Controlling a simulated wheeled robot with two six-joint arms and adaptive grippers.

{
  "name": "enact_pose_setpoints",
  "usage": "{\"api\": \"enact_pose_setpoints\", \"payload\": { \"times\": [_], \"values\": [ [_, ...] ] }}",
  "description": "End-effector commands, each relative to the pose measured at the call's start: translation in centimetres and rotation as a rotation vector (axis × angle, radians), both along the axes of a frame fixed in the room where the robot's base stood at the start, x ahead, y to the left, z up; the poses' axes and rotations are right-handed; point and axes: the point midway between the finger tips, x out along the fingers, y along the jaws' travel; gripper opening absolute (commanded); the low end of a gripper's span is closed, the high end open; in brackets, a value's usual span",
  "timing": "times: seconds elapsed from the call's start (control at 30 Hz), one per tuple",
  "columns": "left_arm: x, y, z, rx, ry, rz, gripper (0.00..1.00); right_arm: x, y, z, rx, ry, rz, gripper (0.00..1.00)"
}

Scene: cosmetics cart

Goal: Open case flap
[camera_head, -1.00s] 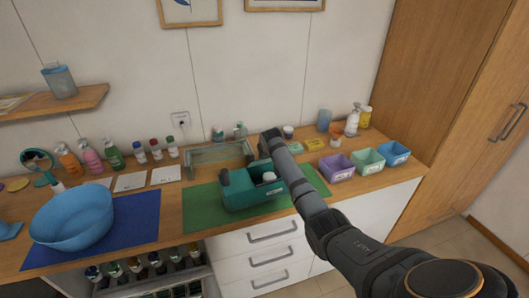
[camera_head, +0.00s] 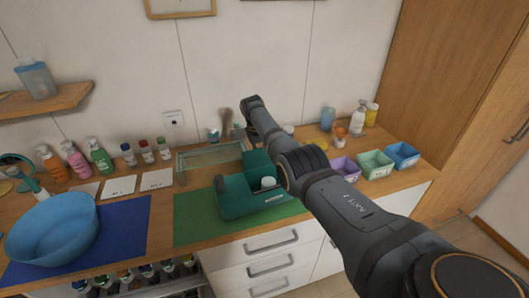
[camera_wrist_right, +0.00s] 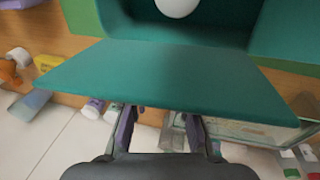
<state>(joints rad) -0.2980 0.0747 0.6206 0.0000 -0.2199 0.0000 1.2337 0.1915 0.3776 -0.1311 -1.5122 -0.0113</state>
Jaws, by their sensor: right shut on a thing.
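The teal case (camera_head: 238,204) stands on a green mat (camera_head: 190,222) on the counter. Its flap (camera_head: 257,163) stands up at the back, and the inside shows a white round item (camera_head: 268,183). In the right wrist view the flap (camera_wrist_right: 165,80) is a broad teal panel across the picture, with the white item (camera_wrist_right: 176,5) beyond it. My right gripper (camera_wrist_right: 165,112) is at the flap's near edge, shut on it; the fingertips are partly hidden by the panel. In the head view my right arm hides that gripper. My left gripper is not in view.
A glass-sided rack (camera_head: 208,155) stands behind the case. A blue bowl (camera_head: 52,226) sits on a blue mat (camera_head: 120,225) at left. Purple, green (camera_head: 375,163) and blue (camera_head: 402,155) bins stand at right, partly behind my arm. Bottles line the wall.

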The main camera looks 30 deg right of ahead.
Motion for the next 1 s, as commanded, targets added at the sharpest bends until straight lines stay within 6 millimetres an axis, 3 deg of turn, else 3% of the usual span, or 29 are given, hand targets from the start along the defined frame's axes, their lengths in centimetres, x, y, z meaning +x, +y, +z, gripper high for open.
{"api": "enact_pose_setpoints", "payload": {
  "times": [0.4, 0.43, 0.63, 1.0],
  "values": [
    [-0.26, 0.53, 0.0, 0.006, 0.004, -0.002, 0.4, -0.04, 0.2, 0.02, 0.002, 0.005, 0.0, 0.0],
    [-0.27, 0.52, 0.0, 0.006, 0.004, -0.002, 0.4, -0.04, 0.21, 0.01, 0.002, 0.005, 0.0, 0.17],
    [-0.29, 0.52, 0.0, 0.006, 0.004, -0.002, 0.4, -0.03, 0.19, 0.01, 0.002, 0.005, 0.0, 0.44],
    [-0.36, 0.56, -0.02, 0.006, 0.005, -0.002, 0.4, 0.0, 0.27, 0.45, 0.001, 0.003, 0.0, 0.44]
  ]
}}
